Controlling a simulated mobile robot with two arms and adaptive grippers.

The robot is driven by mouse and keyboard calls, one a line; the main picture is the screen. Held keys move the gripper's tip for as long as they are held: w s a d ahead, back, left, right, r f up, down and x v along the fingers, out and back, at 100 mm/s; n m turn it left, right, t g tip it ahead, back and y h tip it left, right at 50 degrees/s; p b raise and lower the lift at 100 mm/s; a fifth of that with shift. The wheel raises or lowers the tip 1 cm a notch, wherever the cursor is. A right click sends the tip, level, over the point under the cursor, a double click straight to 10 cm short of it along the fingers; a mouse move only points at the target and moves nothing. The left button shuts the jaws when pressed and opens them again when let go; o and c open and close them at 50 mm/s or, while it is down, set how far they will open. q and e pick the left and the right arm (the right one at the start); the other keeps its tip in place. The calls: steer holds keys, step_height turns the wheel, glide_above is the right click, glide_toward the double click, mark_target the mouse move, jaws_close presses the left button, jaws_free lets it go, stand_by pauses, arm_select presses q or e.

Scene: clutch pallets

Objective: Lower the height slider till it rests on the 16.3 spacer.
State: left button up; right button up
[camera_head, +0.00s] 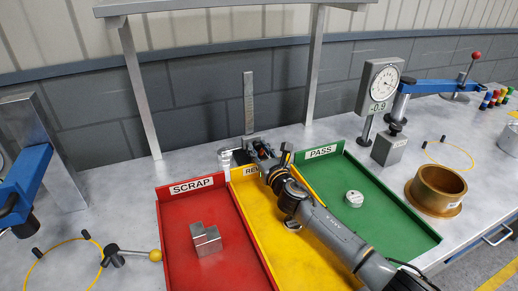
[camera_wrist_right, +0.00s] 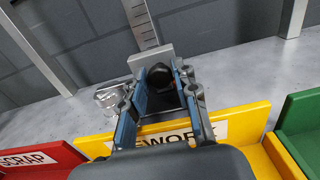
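The height gauge's upright scale (camera_head: 249,103) stands behind the yellow REWORK tray in the head view, and its lower part shows in the wrist view (camera_wrist_right: 139,20). A grey plate (camera_wrist_right: 150,57), apparently part of the slider, crosses the scale's foot. My right gripper (camera_head: 262,148) is at this gauge; in the wrist view its blue fingers (camera_wrist_right: 162,82) stand apart on either side of a dark rounded part (camera_wrist_right: 160,76). Contact is unclear. The spacer under the slider cannot be made out. My left gripper is out of view.
The red SCRAP tray (camera_head: 170,238) holds a stepped metal block (camera_head: 206,240). The green PASS tray (camera_head: 400,222) holds a small pale disc (camera_head: 354,198). A dial gauge (camera_head: 384,83) and brass ring (camera_head: 437,189) stand right. A shiny clear-looking object (camera_wrist_right: 112,98) sits beside the left finger.

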steer(key=shift+o, duration=0.9)
steer(key=v, duration=1.2)
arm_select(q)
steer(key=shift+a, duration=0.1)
